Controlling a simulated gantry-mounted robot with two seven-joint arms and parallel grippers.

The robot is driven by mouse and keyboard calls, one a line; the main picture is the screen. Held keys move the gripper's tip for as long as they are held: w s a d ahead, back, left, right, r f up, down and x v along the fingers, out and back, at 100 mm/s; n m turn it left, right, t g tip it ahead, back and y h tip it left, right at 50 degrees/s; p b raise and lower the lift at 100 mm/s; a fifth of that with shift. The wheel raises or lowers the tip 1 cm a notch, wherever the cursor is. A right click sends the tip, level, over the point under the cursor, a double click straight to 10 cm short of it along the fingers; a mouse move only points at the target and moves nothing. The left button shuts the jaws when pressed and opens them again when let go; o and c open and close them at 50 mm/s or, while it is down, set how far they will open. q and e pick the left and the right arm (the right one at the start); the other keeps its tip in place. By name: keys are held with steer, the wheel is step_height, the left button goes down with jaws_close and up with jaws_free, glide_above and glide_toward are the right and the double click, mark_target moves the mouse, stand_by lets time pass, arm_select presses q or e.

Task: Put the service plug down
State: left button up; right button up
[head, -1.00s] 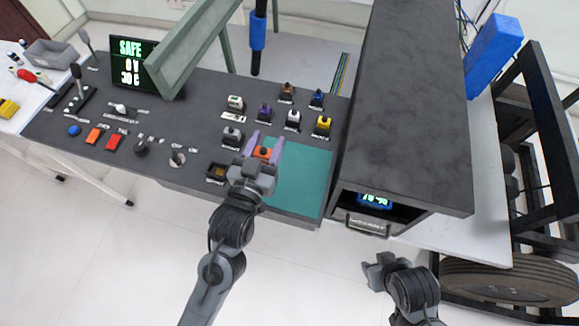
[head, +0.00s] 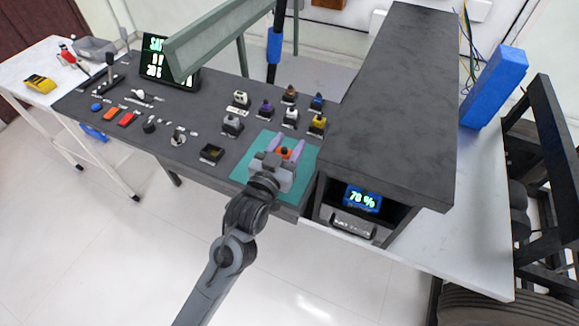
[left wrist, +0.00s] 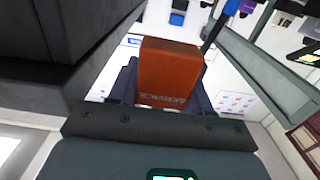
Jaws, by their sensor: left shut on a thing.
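I cannot tell whether the plug touches the mat. The empty dark socket (head: 211,153) is left of the mat on the console. My right gripper is not in view.
Several coloured plugs, such as the yellow one (head: 317,124), stand behind the mat. A tall dark housing (head: 390,90) with a 70 % display (head: 362,199) rises right of the mat. A green-grey beam (head: 215,42) hangs over the console's back.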

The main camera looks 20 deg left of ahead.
arm_select(q)
steer(key=shift+s+d+f, duration=0.1)
steer(key=shift+s+f, duration=0.05)
steer(key=shift+f, duration=0.3)
steer(key=shift+s+d+f, duration=0.1)
steer(key=shift+f, duration=0.3)
step_height(320, 180, down, 4)
steer(key=shift+w+f+b, duration=0.1)
steer(key=shift+b, duration=0.95)
steer(key=shift+f, duration=0.2)
steer(key=shift+f, duration=0.1)
steer(key=o, duration=1.1)
steer(key=shift+c, duration=0.2)
